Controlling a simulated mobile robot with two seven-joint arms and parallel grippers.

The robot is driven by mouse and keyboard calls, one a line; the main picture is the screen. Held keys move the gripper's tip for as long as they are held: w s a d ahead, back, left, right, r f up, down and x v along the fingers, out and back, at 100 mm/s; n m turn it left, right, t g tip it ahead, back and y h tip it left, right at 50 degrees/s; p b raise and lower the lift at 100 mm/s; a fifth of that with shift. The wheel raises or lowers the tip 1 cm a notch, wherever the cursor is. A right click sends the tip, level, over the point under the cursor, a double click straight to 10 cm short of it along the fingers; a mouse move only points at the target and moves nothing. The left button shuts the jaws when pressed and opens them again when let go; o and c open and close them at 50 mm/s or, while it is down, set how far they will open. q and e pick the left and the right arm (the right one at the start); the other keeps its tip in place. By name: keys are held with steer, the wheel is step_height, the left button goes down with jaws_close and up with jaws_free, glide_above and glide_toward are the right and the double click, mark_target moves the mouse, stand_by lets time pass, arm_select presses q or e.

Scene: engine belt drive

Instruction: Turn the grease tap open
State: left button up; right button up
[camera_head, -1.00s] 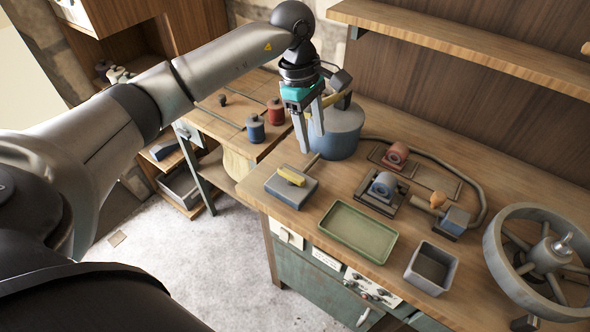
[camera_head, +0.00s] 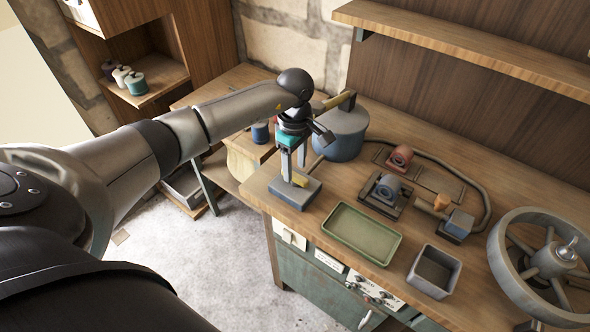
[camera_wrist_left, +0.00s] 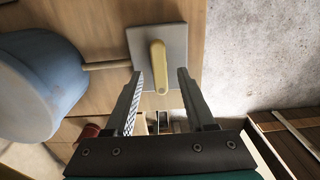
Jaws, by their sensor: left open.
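The grease tap is a flat blue-grey block (camera_head: 307,194) with a yellow lever (camera_head: 300,180), at the left end of the bench. In the left wrist view the block (camera_wrist_left: 174,38) shows with the lever (camera_wrist_left: 158,60) lying across it and over its near edge. My left gripper (camera_head: 294,172) is open and points down at the tap. In the left wrist view its fingers (camera_wrist_left: 160,76) are on either side of the lever's free end, with gaps to both. I cannot tell how far above the block the tips are. My right gripper is not in view.
A blue-grey pot (camera_head: 342,135) stands close behind the tap, joined to it by a thin pipe (camera_wrist_left: 106,65). A green tray (camera_head: 361,236) and a grey bin (camera_head: 434,271) lie to the right. A large wheel (camera_head: 499,243) stands far right. A shelf (camera_head: 470,45) overhangs the back.

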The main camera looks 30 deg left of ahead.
arm_select(q)
steer(key=shift+f, duration=1.05)
jaws_close()
